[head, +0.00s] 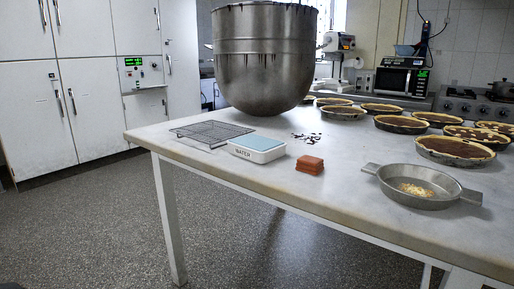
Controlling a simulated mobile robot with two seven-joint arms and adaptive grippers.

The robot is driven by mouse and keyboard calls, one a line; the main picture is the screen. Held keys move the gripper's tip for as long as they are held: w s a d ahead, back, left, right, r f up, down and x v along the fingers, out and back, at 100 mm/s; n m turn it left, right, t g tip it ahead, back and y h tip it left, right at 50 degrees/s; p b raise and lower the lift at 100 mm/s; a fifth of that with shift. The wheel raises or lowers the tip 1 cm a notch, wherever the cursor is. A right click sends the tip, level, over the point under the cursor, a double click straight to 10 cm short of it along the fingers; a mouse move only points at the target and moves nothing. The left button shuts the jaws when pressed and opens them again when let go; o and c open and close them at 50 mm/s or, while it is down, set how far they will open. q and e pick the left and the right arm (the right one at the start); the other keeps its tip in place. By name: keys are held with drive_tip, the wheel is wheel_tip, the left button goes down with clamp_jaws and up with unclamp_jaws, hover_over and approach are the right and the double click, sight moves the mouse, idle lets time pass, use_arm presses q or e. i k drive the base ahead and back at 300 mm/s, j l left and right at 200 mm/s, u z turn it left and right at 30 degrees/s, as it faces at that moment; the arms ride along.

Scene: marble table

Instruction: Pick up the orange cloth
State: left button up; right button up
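A small folded orange-brown cloth (310,165) lies as a stack on the marble table (340,190), near its front edge. It is to the right of a white dish marked "WATER" and left of a metal pan. Nothing covers it. Neither of my grippers shows in the head view.
The white dish (257,155) has a light blue top, with a black wire rack (211,133) to its left. A metal pan (421,187) holding crumbs stands right. A large steel bowl (264,60) and several filled tarts (455,151) are farther back. Grey floor (90,220) lies in front.

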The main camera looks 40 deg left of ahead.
sight(312, 165)
drive_tip(key=i+j, duration=0.2)
drive_tip(key=j, duration=0.15)
drive_tip(key=i+j, duration=0.2)
drive_tip(key=j, duration=0.15)
drive_tip(key=i+j, duration=0.2)
drive_tip(key=j, duration=0.15)
drive_tip(key=i+j, duration=0.2)
drive_tip(key=j, duration=0.15)
drive_tip(key=k+j, duration=0.1)
drive_tip(key=j, duration=0.2)
drive_tip(key=k+j+u, duration=0.15)
drive_tip(key=j, duration=0.15)
drive_tip(key=i+l+u, duration=0.2)
drive_tip(key=l, duration=0.35)
drive_tip(key=i+j+z, duration=0.15)
drive_tip(key=z, duration=0.2)
